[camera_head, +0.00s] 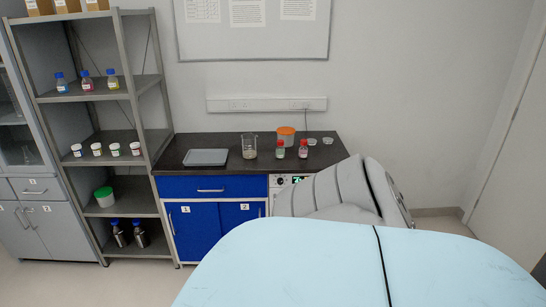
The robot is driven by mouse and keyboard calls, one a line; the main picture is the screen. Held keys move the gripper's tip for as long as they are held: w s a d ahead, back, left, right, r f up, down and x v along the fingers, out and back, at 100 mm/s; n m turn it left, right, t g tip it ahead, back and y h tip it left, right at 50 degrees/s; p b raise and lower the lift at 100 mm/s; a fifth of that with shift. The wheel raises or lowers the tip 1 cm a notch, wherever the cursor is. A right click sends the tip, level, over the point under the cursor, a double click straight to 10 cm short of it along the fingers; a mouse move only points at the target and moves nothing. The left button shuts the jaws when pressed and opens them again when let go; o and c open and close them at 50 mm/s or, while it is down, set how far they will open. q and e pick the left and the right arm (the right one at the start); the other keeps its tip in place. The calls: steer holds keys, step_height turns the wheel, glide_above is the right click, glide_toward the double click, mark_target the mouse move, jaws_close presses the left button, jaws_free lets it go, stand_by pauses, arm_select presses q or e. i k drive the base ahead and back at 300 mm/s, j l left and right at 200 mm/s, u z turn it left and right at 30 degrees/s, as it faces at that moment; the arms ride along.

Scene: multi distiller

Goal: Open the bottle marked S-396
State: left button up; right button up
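No label can be read at this size, so I cannot tell which bottle is S-396. Three bottles with blue caps stand upright on the upper shelf: a blue one (61,83), a pink one (87,81) and a yellow one (112,80). Two dark bottles with blue caps, a left one (120,235) and a right one (140,236), stand on the bottom shelf. On the bench stand a small green-capped bottle (280,151) and a small red-capped bottle (303,150). All these bottles look capped. Neither of my grippers is in view.
The dark bench (225,174) over blue cabinets holds a grey tray (206,157), a glass beaker (249,147), an orange-lidded tub (286,136) and small clear dishes (320,140). The metal rack (128,70) also holds several white jars (97,149) and a green-lidded tub (104,197).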

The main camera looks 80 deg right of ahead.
mark_target(280, 150)
steer(key=l+z, duration=0.1)
steer(key=z, duration=0.3)
steer(key=l+z, duration=0.15)
steer(key=z, duration=0.25)
steer(key=l+z, duration=0.1)
steer(key=z, duration=0.25)
steer(key=i+z, duration=0.1)
steer(key=z, duration=0.3)
steer(key=i+l+z, duration=0.55)
steer(key=z, duration=0.15)
steer(key=i+l+z, duration=0.1)
steer(key=i+z, duration=0.2)
steer(key=i, duration=0.15)
steer(key=i+l, duration=0.1)
steer(key=i, duration=0.65)
steer(key=l+z, duration=0.05)
steer(key=l, duration=0.05)
